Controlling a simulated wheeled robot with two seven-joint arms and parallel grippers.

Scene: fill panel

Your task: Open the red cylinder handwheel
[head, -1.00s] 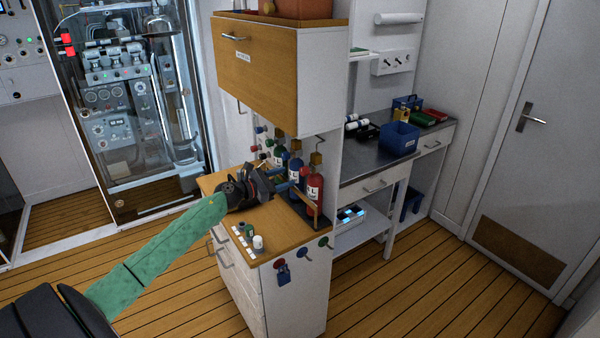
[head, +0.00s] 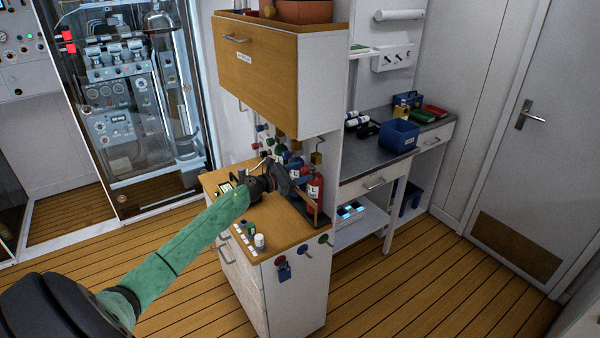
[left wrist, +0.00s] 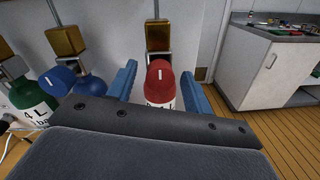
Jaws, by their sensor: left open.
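The red cylinder (head: 315,190) stands upright in a rack on the wooden counter in the head view. In the left wrist view its red handwheel (left wrist: 160,72), with a white mark on top, sits above a white label. My left gripper (head: 299,178) is at the near side of the red cylinder. In the left wrist view its two blue fingers are open, one on each side of the handwheel, with gaps visible; contact cannot be told. The lower part of the cylinder is hidden behind the gripper body. My right gripper is not in view.
A brass block (left wrist: 158,37) hangs on the wall behind. A wooden cabinet (head: 268,85) overhangs the counter. The floor at right is clear.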

